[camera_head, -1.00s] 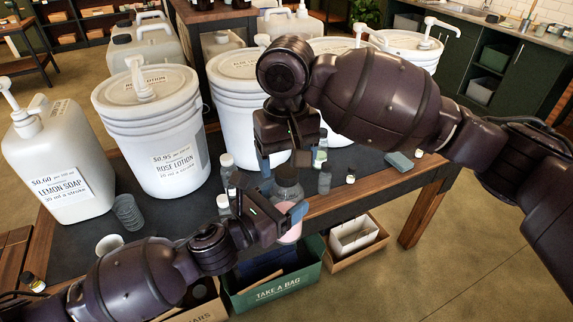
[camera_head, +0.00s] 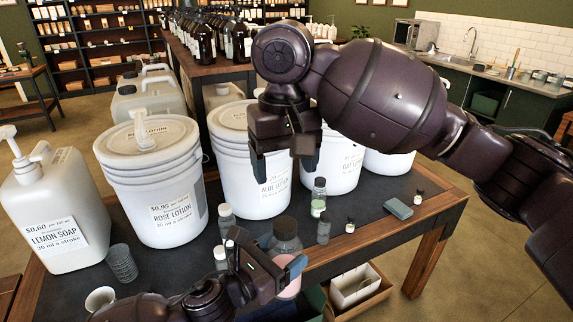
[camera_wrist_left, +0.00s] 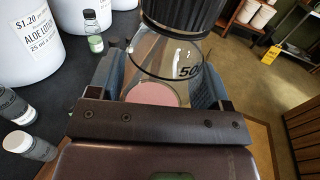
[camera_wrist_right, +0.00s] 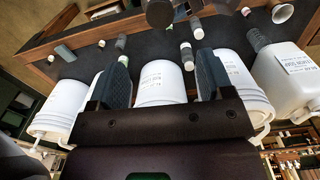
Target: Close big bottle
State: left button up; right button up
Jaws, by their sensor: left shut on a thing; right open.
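The big bottle (camera_head: 288,288) is clear with pink liquid inside and a dark ribbed cap (camera_head: 286,229) on its mouth. It also shows in the left wrist view (camera_wrist_left: 153,92), with its ribbed cap (camera_wrist_left: 185,14) above. My left gripper (camera_head: 272,264) is shut on the bottle's body, a finger on each side, at the table's front edge. How tight the cap sits I cannot tell. My right gripper (camera_head: 284,160) is open and empty, fingers pointing down, above and behind the cap, in front of the aloe lotion bucket.
White pump buckets, including rose lotion (camera_head: 160,185) and aloe lotion (camera_head: 235,190), line the back of the dark table. A lemon soap jug (camera_head: 50,215) stands at left. Small bottles (camera_head: 319,197) stand close around the big bottle. A grey-blue block (camera_head: 398,208) lies right.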

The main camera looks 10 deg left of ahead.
jog(key=shift+f, duration=0.15)
jog(key=w+d+f+m+t+y, duration=0.1)
jog(key=d+f+m+t+y, duration=0.2)
jog(key=f, duration=0.6)
jog(key=w+d+f+m+t+y, duration=0.1)
jog(key=w+d+f+y, duration=0.15)
jog(key=d+f, duration=0.55)
jog(key=d+f+m+t+y, duration=0.2)
jog(key=f+y, duration=0.2)
jog(key=f, duration=0.7)
jog(key=s+d+f+t+h, duration=0.2)
jog(key=s+d+f+h, duration=0.3)
jog(key=s+d, duration=0.5)
jog(key=s+d+f+n+t+h, duration=0.1)
jog(key=s+d+f+t+h, duration=0.2)
jog(key=s+d+f, duration=0.6)
jog(key=shift+s+d+f+t+h, duration=0.3)
jog(key=shift+s+d+f+h, duration=0.15)
jog(key=shift+s+h, duration=0.45)
